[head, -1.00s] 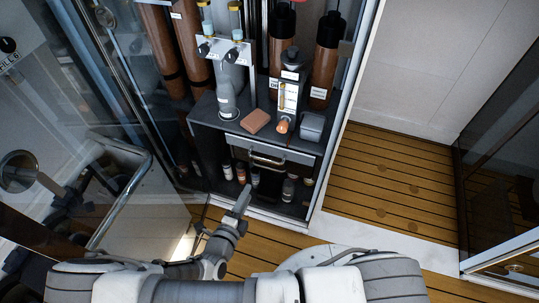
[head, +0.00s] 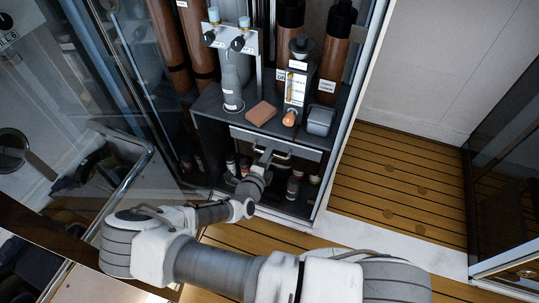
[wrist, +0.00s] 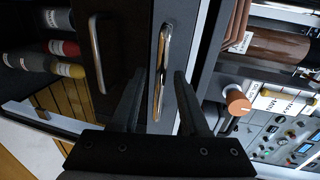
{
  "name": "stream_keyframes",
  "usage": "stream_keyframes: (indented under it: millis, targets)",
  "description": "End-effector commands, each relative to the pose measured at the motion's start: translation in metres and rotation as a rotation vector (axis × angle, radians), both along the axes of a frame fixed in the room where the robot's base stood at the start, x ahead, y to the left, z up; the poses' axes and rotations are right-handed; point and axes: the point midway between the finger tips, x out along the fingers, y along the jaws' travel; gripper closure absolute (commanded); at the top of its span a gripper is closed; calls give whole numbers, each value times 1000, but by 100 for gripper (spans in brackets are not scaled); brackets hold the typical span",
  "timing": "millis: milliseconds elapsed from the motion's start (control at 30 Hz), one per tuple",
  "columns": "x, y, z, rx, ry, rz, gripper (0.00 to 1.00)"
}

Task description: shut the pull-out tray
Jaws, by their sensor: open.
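The pull-out tray (head: 306,152) has a grey front under the dark countertop of the cabinet in the head view. I cannot tell exactly how far it stands out. Its chrome handle (wrist: 164,62) runs upright in the wrist view, in front of a grey strip of the tray front. My gripper (wrist: 160,78) is open, with one dark finger on each side of the handle in that picture. Whether the fingers touch it cannot be told. In the head view my gripper (head: 264,158) is at the tray front and partly covers the handle.
A second bar handle (wrist: 97,55) shows on a dark panel in the wrist view. Small bottles (head: 294,183) stand on the shelf below. A sponge-like block (head: 261,113) and a grey box (head: 320,120) sit on the countertop. A glass panel (head: 110,110) stands left; wooden floor lies right.

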Motion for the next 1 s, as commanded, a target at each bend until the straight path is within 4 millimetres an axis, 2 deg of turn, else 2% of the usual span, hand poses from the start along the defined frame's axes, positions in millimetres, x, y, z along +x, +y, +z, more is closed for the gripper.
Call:
stream_keyframes:
  millis: [300,533,1000]
  targets:
    - [2,-1,0,0,0,0,57]
    - [2,-1,0,1,0,0,99]
    - [2,-1,0,1,0,0,100]
